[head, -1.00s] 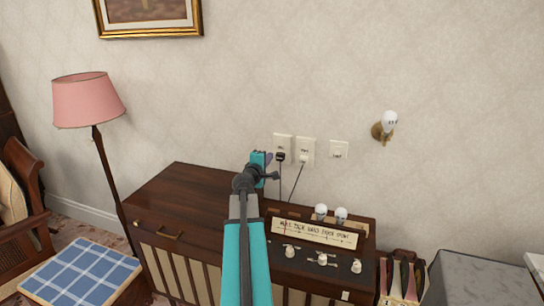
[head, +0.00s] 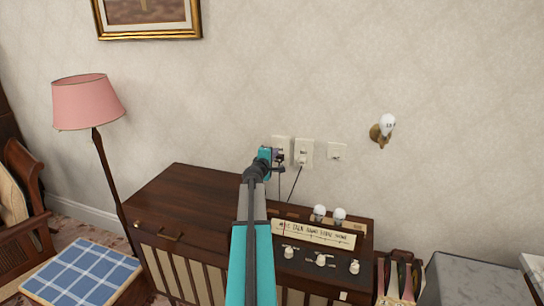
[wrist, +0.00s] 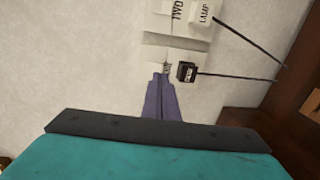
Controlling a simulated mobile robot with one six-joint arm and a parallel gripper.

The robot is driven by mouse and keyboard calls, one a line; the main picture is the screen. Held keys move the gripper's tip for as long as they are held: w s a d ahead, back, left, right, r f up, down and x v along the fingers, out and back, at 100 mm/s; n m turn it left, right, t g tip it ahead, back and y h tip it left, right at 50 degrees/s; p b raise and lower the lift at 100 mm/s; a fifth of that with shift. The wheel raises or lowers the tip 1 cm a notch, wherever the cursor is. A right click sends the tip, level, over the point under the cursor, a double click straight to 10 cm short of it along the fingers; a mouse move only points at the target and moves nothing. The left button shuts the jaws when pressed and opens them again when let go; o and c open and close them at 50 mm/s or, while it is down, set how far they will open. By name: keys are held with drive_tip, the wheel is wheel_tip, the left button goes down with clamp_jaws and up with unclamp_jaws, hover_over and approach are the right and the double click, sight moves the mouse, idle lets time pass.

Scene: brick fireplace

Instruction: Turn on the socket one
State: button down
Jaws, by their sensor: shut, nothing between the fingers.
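The leftmost wall socket plate (head: 281,141) is partly hidden behind my gripper (head: 278,154). In the wrist view this plate (wrist: 154,55) is pale, with a black plug (wrist: 187,72) in it. My gripper (wrist: 163,80) also shows there, its purple fingers shut and empty. Their tips overlap the plate's edge beside the plug, at some small dark marks; I cannot tell whether they touch. The middle plate (head: 304,147) is marked TWO in the wrist view (wrist: 172,30) and holds a white plug (wrist: 203,14) marked LAMP.
Below is a dark wooden cabinet (head: 185,193) with a panel of bulbs, a sign (head: 314,233) and switches. Cords hang from the plugs.

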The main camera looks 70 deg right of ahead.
sight(280, 147)
drive_tip(key=shift+w+d+f+p, duration=0.15)
drive_tip(key=shift+d+p, duration=0.3)
drive_tip(key=shift+d, duration=0.9)
drive_tip(key=shift+w+d+f+p, duration=0.15)
drive_tip(key=shift+d+p, duration=0.25)
drive_tip(key=shift+d, duration=0.95)
